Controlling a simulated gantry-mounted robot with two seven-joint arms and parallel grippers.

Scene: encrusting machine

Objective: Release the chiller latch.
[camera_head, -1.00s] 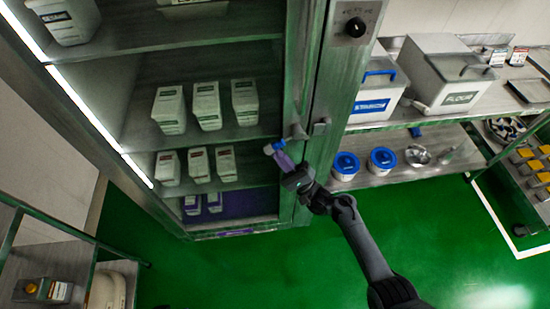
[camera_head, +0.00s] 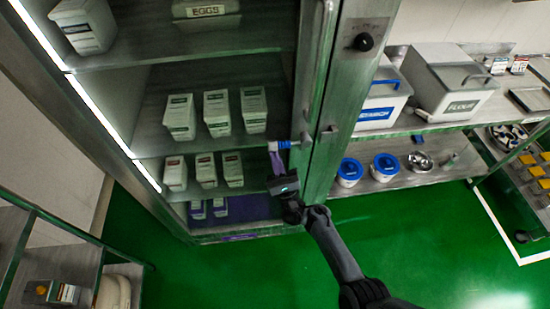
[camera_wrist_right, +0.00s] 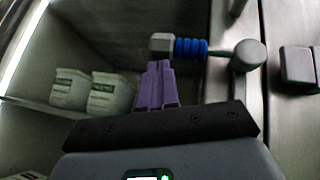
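The chiller latch is a lever with a blue ribbed grip (camera_head: 285,145) and a grey end, on the front of the tall steel chiller (camera_head: 322,160). In the right wrist view the blue grip (camera_wrist_right: 190,47) points left from its round grey pivot (camera_wrist_right: 249,54). My right gripper (camera_head: 274,155) has purple fingers and is just below the lever's free end. In the wrist view its fingers (camera_wrist_right: 158,66) lie side by side, shut, with nothing seen between them. Their tips are at the underside of the grey end; whether they touch it I cannot tell. My left gripper is not in view.
White tubs (camera_head: 217,113) stand on shelves inside the chiller. A square grey catch (camera_head: 328,135) sits right of the latch. To the right are shelves with bins (camera_head: 450,92) and blue-lidded tubs (camera_head: 386,167). The green floor (camera_head: 430,235) in front is clear.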

